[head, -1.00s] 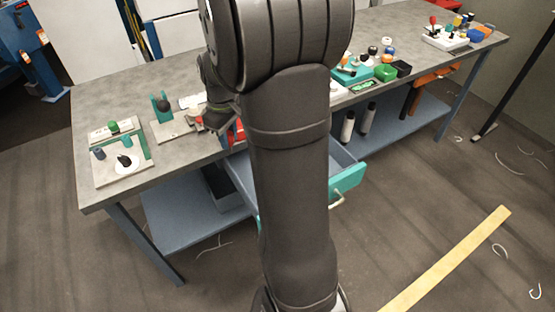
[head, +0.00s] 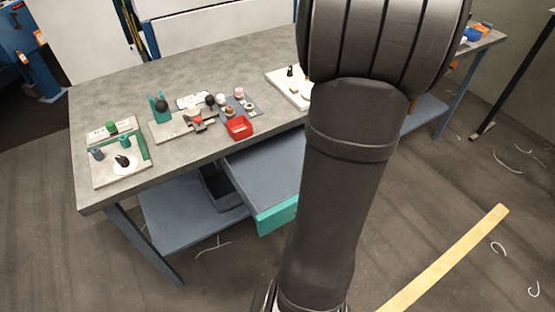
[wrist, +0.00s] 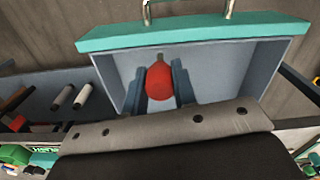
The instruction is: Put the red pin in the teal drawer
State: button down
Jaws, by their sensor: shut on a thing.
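The red pin (wrist: 160,82) shows in the wrist view, between the two blue-grey fingers of my gripper (wrist: 161,84), which is shut on it. The teal drawer is pulled open; its teal front (wrist: 195,31) is at the top of the wrist view with a metal handle. The pin appears over the drawer's grey interior; its height above the floor of the drawer is hard to tell. In the head view part of the drawer's teal front (head: 277,215) shows left of my arm. My gripper and the pin are hidden behind my arm there.
The grey workbench (head: 215,75) holds a red tray (head: 239,127), fixtures and small parts at left. Dark and white rollers (wrist: 72,97) lie on the lower shelf beside the drawer. A yellow strip (head: 447,257) lies on the floor.

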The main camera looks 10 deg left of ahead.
jog(key=shift+w+a+f, duration=0.6)
jog(key=shift+a+f, duration=1.2)
jog(key=shift+f, duration=0.05)
jog(key=shift+w+a+f, duration=0.6)
jog(key=shift+a+f, duration=1.15)
jog(key=shift+f, duration=0.05)
jog(key=shift+w+a+f, duration=0.6)
jog(key=shift+a+f, duration=1.2)
jog(key=shift+f, duration=0.05)
jog(key=shift+f, duration=0.1)
jog(key=c, duration=1.2)
grip_release()
jog(key=shift+f, duration=0.1)
jog(key=shift+o, duration=0.2)
notch_tip(320, 180, up, 12)
jog(key=shift+r, duration=0.2)
jog(key=shift+f, duration=0.15)
